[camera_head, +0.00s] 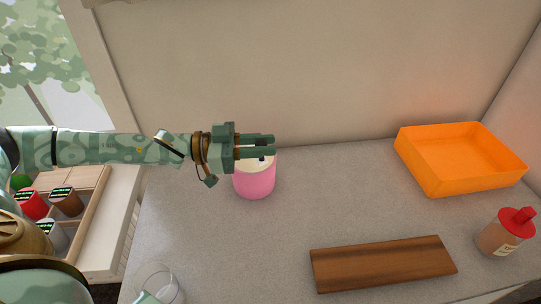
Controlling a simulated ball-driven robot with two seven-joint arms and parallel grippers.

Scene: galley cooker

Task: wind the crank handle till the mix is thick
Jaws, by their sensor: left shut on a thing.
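A pink tub (255,182) with a pale top stands on the grey counter near the back wall, left of the middle. My left gripper (262,146) reaches in from the left over the tub's top. Its fingers are shut on a small part there, likely the crank handle, which they mostly hide. A small dark spot shows on the tub's top just below the fingers. The mix inside the tub cannot be seen. My right gripper is not in view.
An orange tray (436,177) stands at the back right. A wooden board (383,264) lies at the front, with a red-capped bottle (502,236) to its right. A clear glass (160,283) stands at the front left. The counter between is clear.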

